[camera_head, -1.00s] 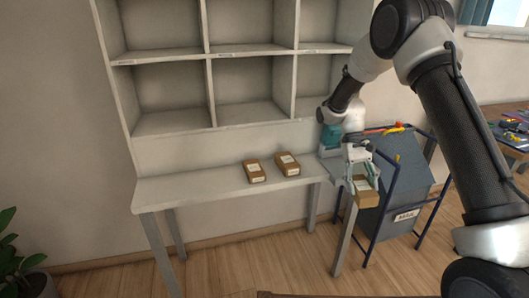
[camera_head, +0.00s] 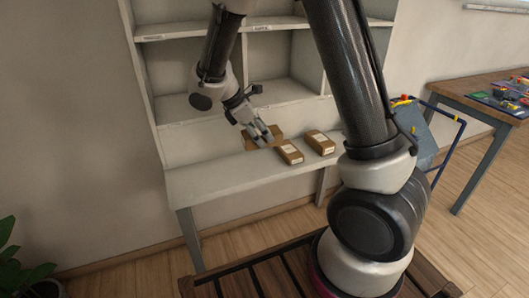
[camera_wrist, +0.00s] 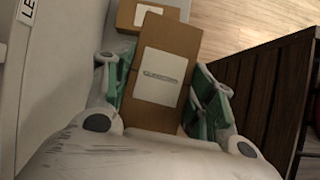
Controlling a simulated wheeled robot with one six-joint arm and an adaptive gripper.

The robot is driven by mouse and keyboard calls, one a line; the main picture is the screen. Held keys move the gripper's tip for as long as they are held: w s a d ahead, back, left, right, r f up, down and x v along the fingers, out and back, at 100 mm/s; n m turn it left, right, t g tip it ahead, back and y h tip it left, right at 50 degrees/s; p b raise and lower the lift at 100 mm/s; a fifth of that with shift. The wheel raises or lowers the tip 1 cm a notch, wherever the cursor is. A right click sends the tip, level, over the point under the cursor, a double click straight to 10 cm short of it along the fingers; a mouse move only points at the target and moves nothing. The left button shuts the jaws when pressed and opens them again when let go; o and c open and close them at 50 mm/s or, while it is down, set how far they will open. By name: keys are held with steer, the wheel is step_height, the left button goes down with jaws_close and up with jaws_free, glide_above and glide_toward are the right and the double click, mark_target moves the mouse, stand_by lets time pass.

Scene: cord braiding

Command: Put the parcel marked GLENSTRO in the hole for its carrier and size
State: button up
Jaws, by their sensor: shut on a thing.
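My gripper (camera_head: 262,134) is shut on a brown parcel (camera_head: 249,141), held just above the shelf unit's ledge; fingers hide part of it in the head view. In the wrist view the held parcel (camera_wrist: 172,45) lies between the green-padded fingers of my gripper (camera_wrist: 165,88). Its white label (camera_wrist: 160,77) carries one line of print, too small to read surely. The shelf unit (camera_head: 160,82) has open square holes, with small labels on its edges that I cannot read in the head view. My arm hides part of the holes.
Two other brown parcels (camera_head: 290,153) (camera_head: 320,142) lie on the ledge (camera_head: 225,172), right of my gripper. The ledge's left part is clear. A blue-framed cart (camera_head: 425,140) stands at the right, partly behind my arm. A table with tools (camera_head: 480,105) is further right.

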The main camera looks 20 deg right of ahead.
steer(key=shift+w+a+f+n, duration=0.15)
steer(key=shift+w+f+n, duration=0.05)
steer(key=shift+f+n, duration=0.2)
step_height(320, 180, down, 9)
steer(key=shift+f, duration=0.15)
steer(key=shift+f, duration=0.1)
steer(key=o, duration=1.2)
